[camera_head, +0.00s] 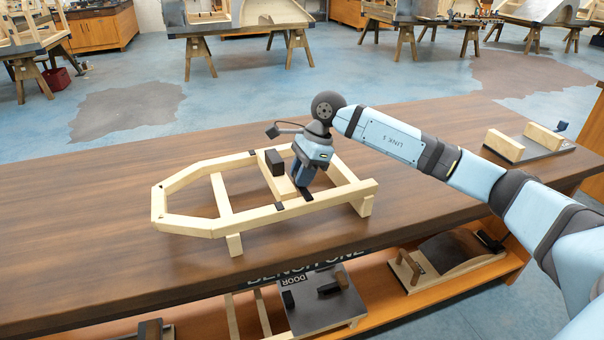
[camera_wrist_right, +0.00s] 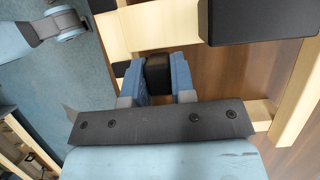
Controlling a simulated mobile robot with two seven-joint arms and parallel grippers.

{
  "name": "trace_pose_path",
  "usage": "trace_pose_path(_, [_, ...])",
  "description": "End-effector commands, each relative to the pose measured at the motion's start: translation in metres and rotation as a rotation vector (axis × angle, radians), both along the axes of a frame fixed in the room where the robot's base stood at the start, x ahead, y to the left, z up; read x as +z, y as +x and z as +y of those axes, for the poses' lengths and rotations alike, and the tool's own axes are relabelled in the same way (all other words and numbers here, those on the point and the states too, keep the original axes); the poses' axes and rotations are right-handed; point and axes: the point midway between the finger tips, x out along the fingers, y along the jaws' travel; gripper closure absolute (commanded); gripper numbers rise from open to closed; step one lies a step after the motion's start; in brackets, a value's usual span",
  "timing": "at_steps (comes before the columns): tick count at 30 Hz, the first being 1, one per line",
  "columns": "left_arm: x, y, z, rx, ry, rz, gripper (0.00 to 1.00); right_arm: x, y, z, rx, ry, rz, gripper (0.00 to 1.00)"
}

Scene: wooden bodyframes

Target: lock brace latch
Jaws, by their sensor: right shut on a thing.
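The wooden bodyframe (camera_head: 190,226) lies on the bench, its narrow end to the left. A brace (camera_head: 280,184) crosses its middle and carries an upright black block (camera_head: 275,162). My right gripper (camera_head: 302,184) reaches down at the brace's near end, right of the block. In the right wrist view, its blue fingers (camera_wrist_right: 157,82) are shut on a small black latch piece (camera_wrist_right: 157,68). My left gripper is not in view.
The bench top (camera_head: 90,240) is clear left of the frame. A black board with wooden blocks (camera_head: 545,137) lies at the bench's far right. A lower shelf holds a panel marked DOOR (camera_head: 325,300) and a curved fender piece (camera_head: 450,252). Other benches stand far behind.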

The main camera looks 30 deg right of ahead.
Motion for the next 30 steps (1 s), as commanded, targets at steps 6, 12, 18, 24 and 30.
trace_pose_path(6, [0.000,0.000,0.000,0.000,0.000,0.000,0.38,0.000,0.000,0.001,0.002,0.001,-0.001,0.51])
trace_pose_path(12, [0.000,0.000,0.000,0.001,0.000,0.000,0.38,0.001,0.000,0.000,0.001,0.001,-0.001,0.51])
trace_pose_path(18, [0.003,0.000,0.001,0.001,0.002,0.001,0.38,0.021,-0.001,-0.007,0.000,0.001,-0.003,0.51])
trace_pose_path(24, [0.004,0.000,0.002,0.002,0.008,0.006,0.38,0.063,-0.003,-0.025,-0.001,0.000,-0.004,0.51])
trace_pose_path(30, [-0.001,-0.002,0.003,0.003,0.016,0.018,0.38,0.102,-0.006,-0.040,0.000,0.001,-0.003,0.51])
